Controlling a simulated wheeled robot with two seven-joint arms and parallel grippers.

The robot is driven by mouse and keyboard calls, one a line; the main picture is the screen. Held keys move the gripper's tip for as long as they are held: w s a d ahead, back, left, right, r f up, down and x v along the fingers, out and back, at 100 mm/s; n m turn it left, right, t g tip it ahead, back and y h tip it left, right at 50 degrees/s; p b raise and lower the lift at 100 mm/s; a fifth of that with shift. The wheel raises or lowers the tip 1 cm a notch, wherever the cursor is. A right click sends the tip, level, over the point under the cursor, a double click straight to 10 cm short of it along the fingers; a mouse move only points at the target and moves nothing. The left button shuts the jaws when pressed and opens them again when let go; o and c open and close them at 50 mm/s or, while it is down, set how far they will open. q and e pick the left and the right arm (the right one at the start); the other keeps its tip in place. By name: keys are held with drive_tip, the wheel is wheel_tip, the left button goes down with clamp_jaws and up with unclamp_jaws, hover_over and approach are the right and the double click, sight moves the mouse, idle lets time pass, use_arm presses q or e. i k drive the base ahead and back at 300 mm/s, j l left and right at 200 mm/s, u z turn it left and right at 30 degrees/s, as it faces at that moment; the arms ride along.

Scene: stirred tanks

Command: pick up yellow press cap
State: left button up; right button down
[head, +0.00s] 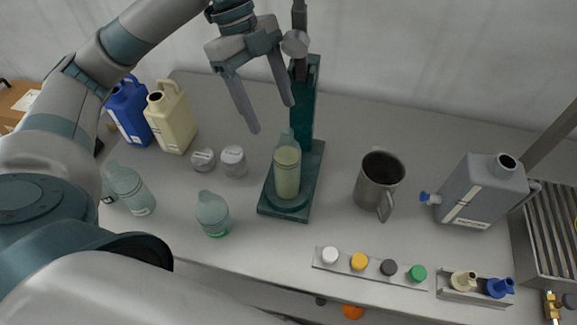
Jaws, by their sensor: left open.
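The yellow press cap (359,262) sits on a light strip (340,269) near the table's front edge. It stands between a white cap (330,255) and a dark grey cap (389,267), with a green cap (417,273) at the strip's right end. My left gripper (272,117) is open and empty, with its fingers pointing down. It is high above the back of the table, near the stand's column and well away from the yellow cap. My right gripper is not in view.
A dark green stand (311,165) holds a vessel with yellowish-green liquid (287,172). A steel jug (379,180) and a grey canister (480,190) stand to the right. Blue (130,112) and cream (171,118) canisters stand at left. A holder (458,296) with cream and blue spouts adjoins the strip.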

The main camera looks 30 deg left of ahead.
sight(359, 261)
drive_tip(key=k, duration=2)
